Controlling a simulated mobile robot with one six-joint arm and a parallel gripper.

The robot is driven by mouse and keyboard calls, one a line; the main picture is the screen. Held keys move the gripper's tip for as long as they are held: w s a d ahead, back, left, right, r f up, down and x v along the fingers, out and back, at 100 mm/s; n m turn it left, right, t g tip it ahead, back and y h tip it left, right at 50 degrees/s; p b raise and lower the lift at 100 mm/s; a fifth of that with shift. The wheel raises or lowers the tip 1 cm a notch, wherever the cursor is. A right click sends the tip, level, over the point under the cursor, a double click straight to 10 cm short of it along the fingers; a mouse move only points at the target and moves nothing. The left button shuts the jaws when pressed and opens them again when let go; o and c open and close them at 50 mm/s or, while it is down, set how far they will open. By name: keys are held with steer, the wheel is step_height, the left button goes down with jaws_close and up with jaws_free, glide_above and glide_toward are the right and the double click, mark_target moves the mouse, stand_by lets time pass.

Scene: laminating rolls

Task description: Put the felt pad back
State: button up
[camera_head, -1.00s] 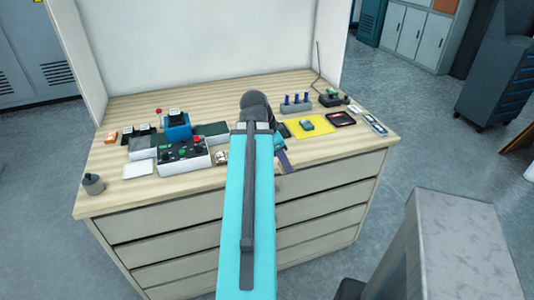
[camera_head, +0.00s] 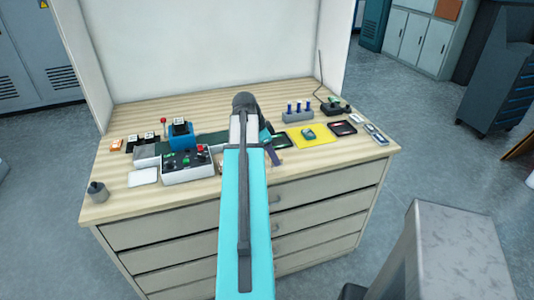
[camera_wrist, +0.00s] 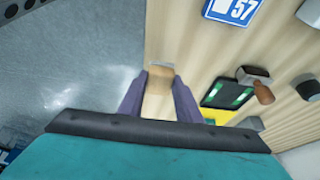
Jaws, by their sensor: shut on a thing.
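My gripper (camera_wrist: 158,88) has purple fingers closed on a small tan-brown piece (camera_wrist: 159,80) with a greyish far end, in the wrist view. I take this piece to be the felt pad, but its shape is mostly hidden by the fingers. In the head view my gripper (camera_head: 273,157) is over the front part of the wooden worktop (camera_head: 330,165), left of the yellow mat (camera_head: 299,143). The held piece cannot be made out there. I cannot tell how high it is above the wood.
A control box (camera_head: 187,164) with coloured knobs and a white square (camera_head: 143,177) are left of my arm. A black-framed green tray (camera_wrist: 226,91) and a brown-handled tool (camera_wrist: 259,86) lie close to the gripper. A blue stand (camera_head: 181,135) is farther back.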

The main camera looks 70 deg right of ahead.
steer(key=w+d, duration=0.1)
steer(key=w+d+p, duration=0.1)
steer(key=w+d, duration=0.2)
steer(key=shift+f+p, duration=0.25)
steer(key=shift+p, duration=0.05)
steer(key=shift+s+f, duration=0.1)
steer(key=shift+f+p, duration=0.85)
steer(key=shift+f, duration=0.85)
steer(key=shift+f, duration=0.1)
steer(key=o, duration=0.9)
steer(key=shift+o, duration=0.2)
steer(key=shift+r, duration=0.2)
steer(key=b+v, duration=0.4)
steer(key=v, duration=0.8)
